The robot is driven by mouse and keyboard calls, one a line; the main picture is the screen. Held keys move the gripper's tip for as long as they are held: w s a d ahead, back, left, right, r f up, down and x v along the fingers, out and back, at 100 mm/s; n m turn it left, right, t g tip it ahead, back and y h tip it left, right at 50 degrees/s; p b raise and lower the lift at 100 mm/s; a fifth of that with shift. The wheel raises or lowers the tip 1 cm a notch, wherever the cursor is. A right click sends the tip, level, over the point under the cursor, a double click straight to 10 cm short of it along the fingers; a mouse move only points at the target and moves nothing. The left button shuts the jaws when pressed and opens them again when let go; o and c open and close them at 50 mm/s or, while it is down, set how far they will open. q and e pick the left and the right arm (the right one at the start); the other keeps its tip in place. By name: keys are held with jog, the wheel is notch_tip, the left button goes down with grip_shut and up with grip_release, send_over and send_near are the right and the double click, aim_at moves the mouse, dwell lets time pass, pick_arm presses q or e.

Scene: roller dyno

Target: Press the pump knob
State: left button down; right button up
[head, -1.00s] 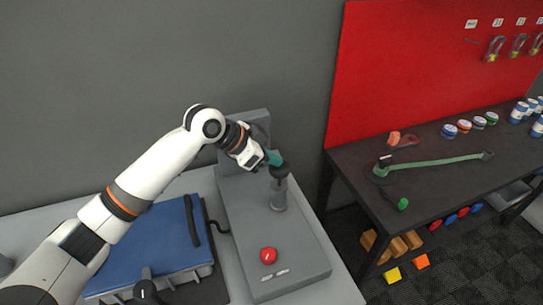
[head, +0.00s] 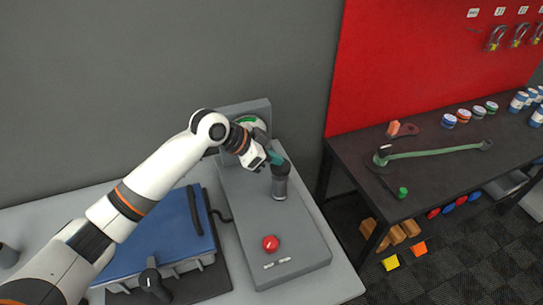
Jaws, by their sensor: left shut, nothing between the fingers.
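The pump is a grey upright cylinder (head: 279,187) standing on a grey slab, with a dark knob (head: 281,168) on top. The knob sits low, close against the cylinder. My left gripper (head: 274,158), with teal fingertips, is shut with nothing in it. Its tips are at the upper left of the knob and appear to touch it, though the contact is partly hidden. My right gripper does not show.
A red button (head: 270,243) is on the front of the grey slab (head: 250,215). A round gauge on the back panel (head: 252,106) is partly covered by my wrist. A blue case (head: 165,238) lies at left. A dark table (head: 440,170) with tools stands at right.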

pick_arm(q)
notch_tip(320, 180, up, 2)
jog(key=shift+r+p, duration=0.1)
jog(key=shift+p, duration=0.5)
jog(key=b+v, duration=0.3)
jog(key=v, duration=0.7)
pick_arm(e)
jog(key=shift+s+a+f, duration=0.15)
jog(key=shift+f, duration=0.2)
pick_arm(q)
jog(key=shift+w, duration=0.1)
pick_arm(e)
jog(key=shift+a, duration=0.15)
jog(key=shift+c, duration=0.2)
